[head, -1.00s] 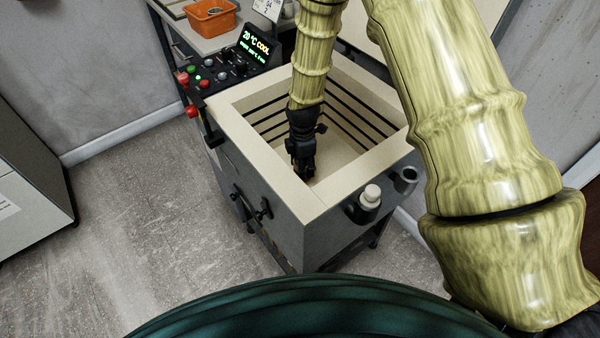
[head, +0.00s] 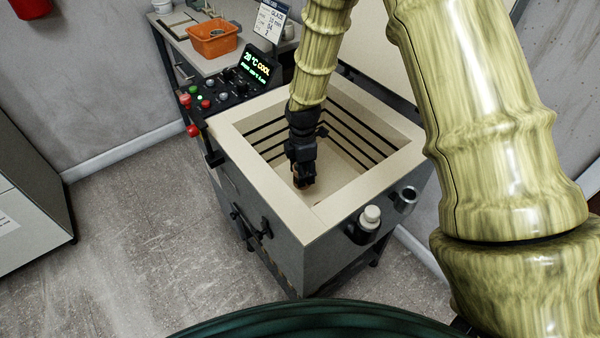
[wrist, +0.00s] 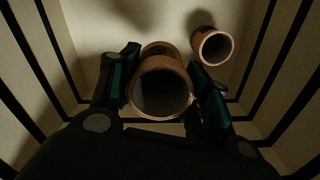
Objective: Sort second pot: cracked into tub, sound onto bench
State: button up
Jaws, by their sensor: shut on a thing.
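My gripper (head: 303,176) reaches down inside the open square kiln (head: 318,218). In the wrist view its two fingers (wrist: 160,88) are shut on a brown clay pot (wrist: 163,72), one finger on each side, with the pot's dark open mouth facing the camera. A second, smaller-looking brown pot (wrist: 213,48) stands apart on the kiln floor to the right. I cannot tell from here whether either pot is cracked. An orange tub (head: 213,40) sits on the bench (head: 186,34) behind the kiln.
The kiln walls with dark grooves surround my gripper closely. A control panel (head: 232,90) with a lit display reading 20 °C COOL is at the kiln's back left corner. A sign (head: 269,22) stands on the bench. Two small holders are on the kiln's right side.

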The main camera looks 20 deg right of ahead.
notch_tip(320, 180, up, 20)
jog(key=p, duration=1.5)
jog(key=shift+r+p, duration=0.2)
jog(key=shift+p, duration=0.1)
